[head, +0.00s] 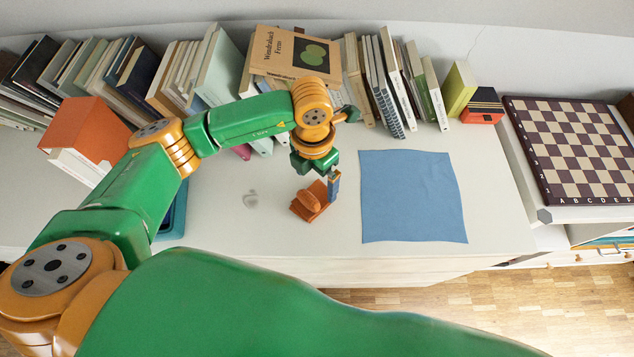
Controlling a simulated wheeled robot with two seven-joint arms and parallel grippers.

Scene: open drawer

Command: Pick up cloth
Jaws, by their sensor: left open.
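The cloth (412,197) is a flat blue square. It lies spread out on the white top, right of the middle, with slightly wavy edges. My left gripper (323,186) is open and hangs over the white top, left of the cloth and apart from it in the picture. No cloth is between its fingers. My right gripper is not in view.
A small orange-brown object (309,203) is right at my left gripper; whether they touch is unclear. Rows of books (390,80) line the back. A chessboard (578,152) lies at right.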

